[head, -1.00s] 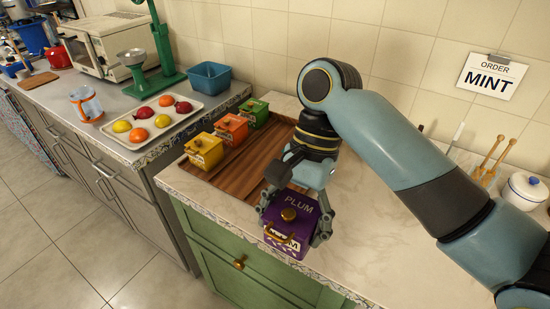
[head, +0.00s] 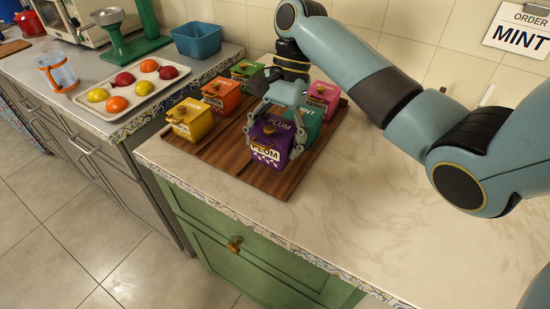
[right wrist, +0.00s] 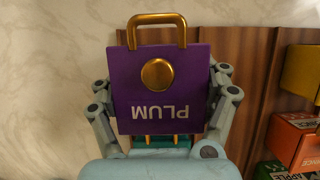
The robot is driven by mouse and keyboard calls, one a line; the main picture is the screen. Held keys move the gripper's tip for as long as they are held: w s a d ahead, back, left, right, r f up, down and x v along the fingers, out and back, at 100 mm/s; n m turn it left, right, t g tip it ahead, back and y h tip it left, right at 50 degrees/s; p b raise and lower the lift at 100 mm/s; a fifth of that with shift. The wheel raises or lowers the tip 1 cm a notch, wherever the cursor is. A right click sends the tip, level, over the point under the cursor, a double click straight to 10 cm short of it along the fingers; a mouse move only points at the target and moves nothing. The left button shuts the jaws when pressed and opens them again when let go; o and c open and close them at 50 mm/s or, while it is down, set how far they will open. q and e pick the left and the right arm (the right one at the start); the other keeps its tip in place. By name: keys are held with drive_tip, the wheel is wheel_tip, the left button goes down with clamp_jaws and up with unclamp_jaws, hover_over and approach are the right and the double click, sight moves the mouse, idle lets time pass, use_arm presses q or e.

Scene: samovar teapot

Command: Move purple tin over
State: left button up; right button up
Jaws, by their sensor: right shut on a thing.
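The purple tin marked PLUM (head: 268,152) is at the front right part of the brown wooden tray (head: 225,161). My right gripper (head: 277,133) is shut on the tin from above, a finger on each side. In the right wrist view the purple tin (right wrist: 160,95) sits upright between the fingers, with its brass knob and handle showing. I cannot tell whether its base touches the tray. The teal MINT tin (head: 308,127) stands just behind it, partly hidden by the gripper. My left gripper is not in view.
Yellow (head: 190,120), orange (head: 221,94) and green (head: 246,72) tins line the tray's left side. A pink tin (head: 323,96) stands behind the teal one. The counter (head: 370,185) right of the tray is clear. An order card (head: 520,35) reads MINT.

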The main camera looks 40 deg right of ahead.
wheel_tip(320, 180, down, 4)
drive_tip(key=shift+r, duration=0.25)
drive_tip(key=shift+f, duration=0.25)
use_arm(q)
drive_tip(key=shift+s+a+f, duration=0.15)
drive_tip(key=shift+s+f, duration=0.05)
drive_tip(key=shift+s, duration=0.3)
use_arm(e)
drive_tip(key=o, duration=1.4)
drive_tip(key=shift+o, duration=0.2)
